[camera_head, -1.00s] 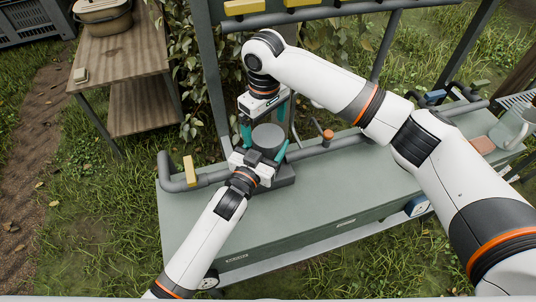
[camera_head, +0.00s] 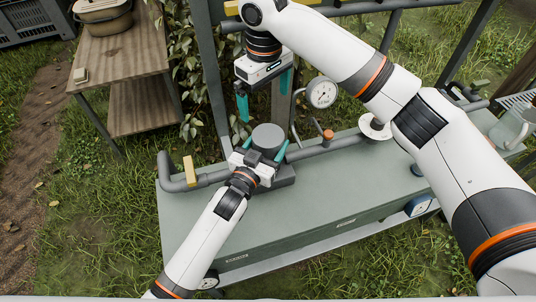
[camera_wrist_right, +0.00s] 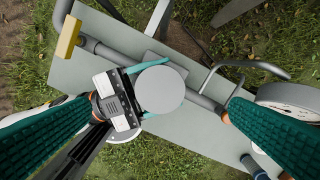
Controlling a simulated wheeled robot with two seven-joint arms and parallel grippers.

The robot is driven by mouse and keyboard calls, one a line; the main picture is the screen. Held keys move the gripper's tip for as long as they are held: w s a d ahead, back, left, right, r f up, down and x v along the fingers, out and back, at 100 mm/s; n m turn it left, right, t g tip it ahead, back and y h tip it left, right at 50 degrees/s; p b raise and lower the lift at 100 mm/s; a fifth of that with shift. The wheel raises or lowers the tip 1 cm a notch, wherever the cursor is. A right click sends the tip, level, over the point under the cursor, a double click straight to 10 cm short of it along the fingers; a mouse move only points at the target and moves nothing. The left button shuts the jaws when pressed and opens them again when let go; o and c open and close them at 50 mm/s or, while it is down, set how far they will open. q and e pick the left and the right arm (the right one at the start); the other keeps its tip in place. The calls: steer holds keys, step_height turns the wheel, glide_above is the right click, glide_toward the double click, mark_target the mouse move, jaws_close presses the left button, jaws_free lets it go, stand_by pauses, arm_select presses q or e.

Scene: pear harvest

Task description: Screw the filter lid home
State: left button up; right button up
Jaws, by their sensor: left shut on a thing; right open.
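A grey pipe (camera_head: 208,180) with a yellow handle (camera_head: 189,171) runs left of the filter. To the right are an orange-capped fitting (camera_head: 328,135) and a round gauge (camera_head: 322,94). The bench top (camera_head: 300,205) in front is clear. A wooden table (camera_head: 120,62) stands at the left.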

step_height(320, 180, up, 4)
steer(key=shift+f, duration=0.2)
arm_select(q)
steer(key=o, duration=1.9)
steer(key=shift+o, duration=0.2)
steer(key=shift+s+a+f, duration=0.1)
steer(key=shift+s+a, duration=0.15)
steer(key=shift+s, duration=0.2)
steer(key=b+v, duration=0.1)
steer(key=v, duration=1)
arm_select(e)
steer(key=shift+f, duration=0.7)
